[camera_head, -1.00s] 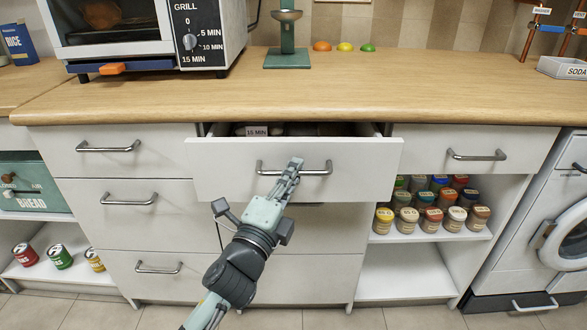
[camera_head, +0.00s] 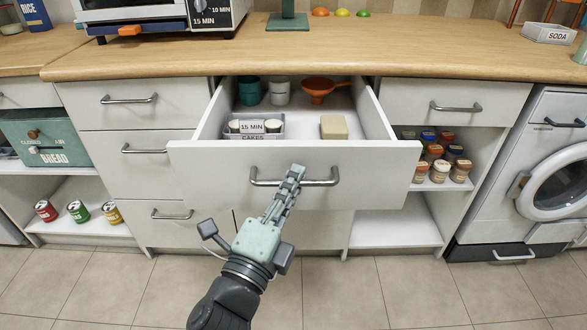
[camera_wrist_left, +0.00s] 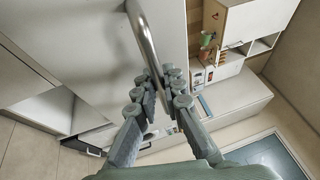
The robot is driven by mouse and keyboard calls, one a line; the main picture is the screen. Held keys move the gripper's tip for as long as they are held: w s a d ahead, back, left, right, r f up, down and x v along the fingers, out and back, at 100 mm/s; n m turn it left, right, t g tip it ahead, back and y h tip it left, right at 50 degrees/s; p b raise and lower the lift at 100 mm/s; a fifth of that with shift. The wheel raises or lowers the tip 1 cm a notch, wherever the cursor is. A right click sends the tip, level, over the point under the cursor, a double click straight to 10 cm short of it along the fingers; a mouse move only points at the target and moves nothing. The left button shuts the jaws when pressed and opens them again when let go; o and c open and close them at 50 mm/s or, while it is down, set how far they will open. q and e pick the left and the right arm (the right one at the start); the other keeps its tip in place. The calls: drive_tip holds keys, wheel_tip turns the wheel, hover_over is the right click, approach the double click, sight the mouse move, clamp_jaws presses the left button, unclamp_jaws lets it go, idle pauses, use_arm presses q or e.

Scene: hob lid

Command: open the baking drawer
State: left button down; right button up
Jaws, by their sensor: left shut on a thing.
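The baking drawer (camera_head: 365,182) is the white top middle drawer, and it stands well out from the counter. Its metal bar handle (camera_head: 322,182) runs across the front. In the left wrist view the fingers (camera_wrist_left: 160,92) close around the handle bar (camera_wrist_left: 143,38). Inside the drawer are a cake tray labelled "15 MIN CAKES" (camera_head: 252,134), a pale yellow block (camera_head: 334,126), a teal cup (camera_head: 249,92), a white cup (camera_head: 279,92) and an orange funnel (camera_head: 318,87). My right gripper is not in view.
The wooden countertop (camera_head: 400,55) runs above the drawer. Closed drawers (camera_head: 125,105) are at the left, spice jars (camera_head: 440,168) on a right shelf, and a washing machine (camera_head: 530,170) at far right. The tiled floor (camera_head: 390,285) in front is clear.

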use_arm(q)
drive_tip(key=shift+s, duration=0.55)
drive_tip(key=c, duration=1.9)
unclamp_jaws()
drive_tip(key=v, duration=1.2)
